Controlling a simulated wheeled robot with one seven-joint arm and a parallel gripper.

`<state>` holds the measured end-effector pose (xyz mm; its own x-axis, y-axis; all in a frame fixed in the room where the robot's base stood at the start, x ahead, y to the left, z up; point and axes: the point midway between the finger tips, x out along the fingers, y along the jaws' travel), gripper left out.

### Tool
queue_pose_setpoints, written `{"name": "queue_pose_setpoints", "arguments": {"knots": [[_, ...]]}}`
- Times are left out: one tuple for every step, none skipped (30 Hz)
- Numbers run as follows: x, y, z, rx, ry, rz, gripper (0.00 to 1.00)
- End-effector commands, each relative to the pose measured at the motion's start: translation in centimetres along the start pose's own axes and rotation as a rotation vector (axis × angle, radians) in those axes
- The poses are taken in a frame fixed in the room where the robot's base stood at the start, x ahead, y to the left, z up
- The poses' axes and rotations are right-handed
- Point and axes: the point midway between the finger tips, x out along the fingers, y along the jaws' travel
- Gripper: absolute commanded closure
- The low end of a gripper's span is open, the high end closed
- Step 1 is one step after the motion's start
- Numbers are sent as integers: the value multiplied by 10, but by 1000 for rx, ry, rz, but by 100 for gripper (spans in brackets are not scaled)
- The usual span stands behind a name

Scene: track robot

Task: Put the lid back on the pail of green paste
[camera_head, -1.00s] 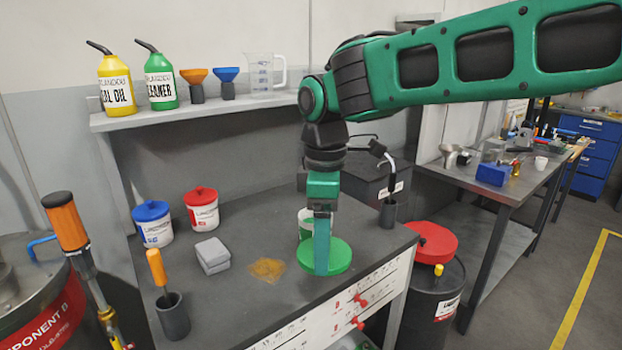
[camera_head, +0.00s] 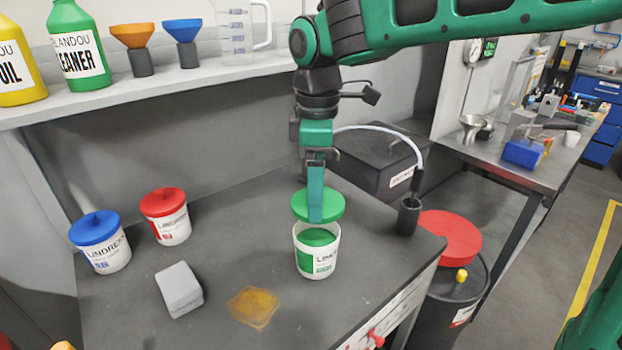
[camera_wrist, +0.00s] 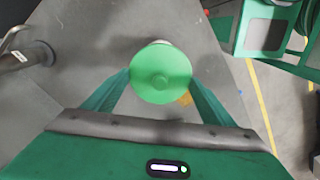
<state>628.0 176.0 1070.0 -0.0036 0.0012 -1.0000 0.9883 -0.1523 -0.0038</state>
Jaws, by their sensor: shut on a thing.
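The green lid (camera_head: 330,207) is held in my gripper (camera_head: 316,212), above the pail. In the wrist view the lid (camera_wrist: 161,72) sits between the two fingers of my gripper (camera_wrist: 161,80). The white pail (camera_head: 318,262) stands open on the bench, with green paste (camera_head: 317,237) showing inside it. In the head view the lid appears just above and slightly behind the pail's rim, with a visible gap. In the wrist view the lid covers nearly all of the pail.
A blue-lidded pail (camera_head: 101,243) and a red-lidded pail (camera_head: 166,216) stand to the left on the bench (camera_head: 215,300). A grey block (camera_head: 179,289) and an orange-brown stain (camera_head: 254,306) lie nearer. A dark holder (camera_head: 408,216) stands to the right. A shelf (camera_head: 150,88) runs behind.

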Motion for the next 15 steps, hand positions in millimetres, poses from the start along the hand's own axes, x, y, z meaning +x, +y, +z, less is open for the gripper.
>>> {"name": "queue_pose_setpoints", "arguments": {"knots": [[0,0,-1,-1,0,0,44],[0,0,-1,-2,0,0,44],[0,-1,-2,-3,0,0,44],[0,-1,-2,-4,0,0,44],[0,-1,-3,-5,0,0,44],[0,-2,-4,-6,0,0,44],[0,-2,-4,-7,0,0,44],[0,-2,-4,-8,0,0,44],[0,-2,-5,-9,0,-1,44],[1,-2,-5,-9,0,-1,44],[1,-2,-6,-10,0,-1,44],[2,-3,-6,-10,0,-1,44],[3,-3,-6,-11,-1,-1,44],[4,-3,-6,-11,-1,-1,44],[6,-3,-6,-11,-1,-1,44]]}}
